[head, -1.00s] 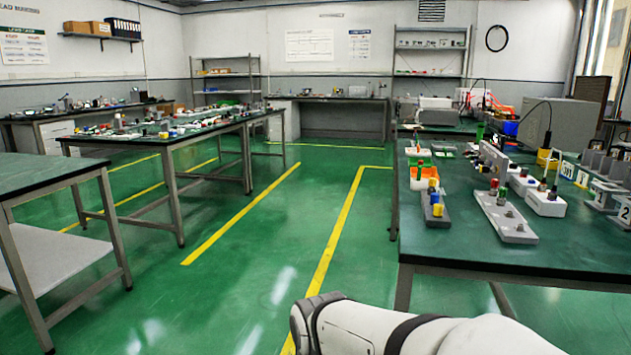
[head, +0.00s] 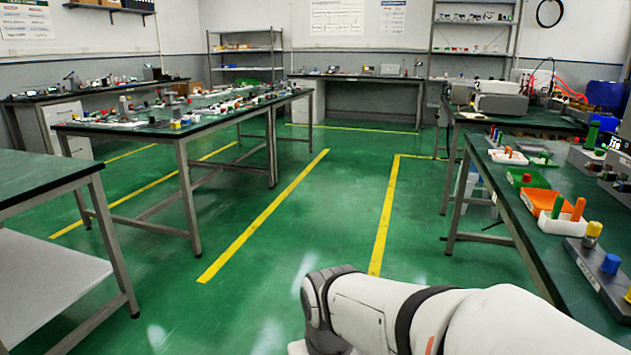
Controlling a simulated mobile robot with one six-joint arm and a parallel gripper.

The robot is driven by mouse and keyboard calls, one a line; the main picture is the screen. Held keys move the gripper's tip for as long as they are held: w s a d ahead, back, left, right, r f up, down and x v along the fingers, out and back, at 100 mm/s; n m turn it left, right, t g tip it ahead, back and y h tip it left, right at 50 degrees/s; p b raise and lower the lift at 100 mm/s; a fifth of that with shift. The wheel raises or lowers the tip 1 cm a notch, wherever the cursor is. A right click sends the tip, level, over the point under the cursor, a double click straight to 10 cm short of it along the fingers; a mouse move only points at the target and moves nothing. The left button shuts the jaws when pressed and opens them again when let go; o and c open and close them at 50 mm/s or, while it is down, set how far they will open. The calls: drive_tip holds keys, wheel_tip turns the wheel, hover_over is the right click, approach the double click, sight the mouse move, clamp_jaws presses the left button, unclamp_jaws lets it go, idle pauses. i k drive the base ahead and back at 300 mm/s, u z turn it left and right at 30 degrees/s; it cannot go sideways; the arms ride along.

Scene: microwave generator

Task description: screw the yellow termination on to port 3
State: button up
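A small yellow-topped part (head: 594,229) stands at the far end of a grey strip (head: 590,272) on the right table, beside a blue part (head: 611,263). It may be the yellow termination, but it is too small to be sure. No port marked 3 can be made out. My gripper is out of view; only part of my white arm shows at the bottom, over the floor left of the right table.
The right table (head: 520,208) also bears an orange bin (head: 541,202), a white bin (head: 562,223) and grey devices at the right edge. Tables with small parts (head: 150,133) stand at the left. The green floor between them is clear.

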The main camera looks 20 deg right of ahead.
sight(594, 230)
drive_tip(key=i, duration=3.1)
drive_tip(key=z, duration=4.8)
drive_tip(key=i, duration=1)
drive_tip(key=u, duration=0.1)
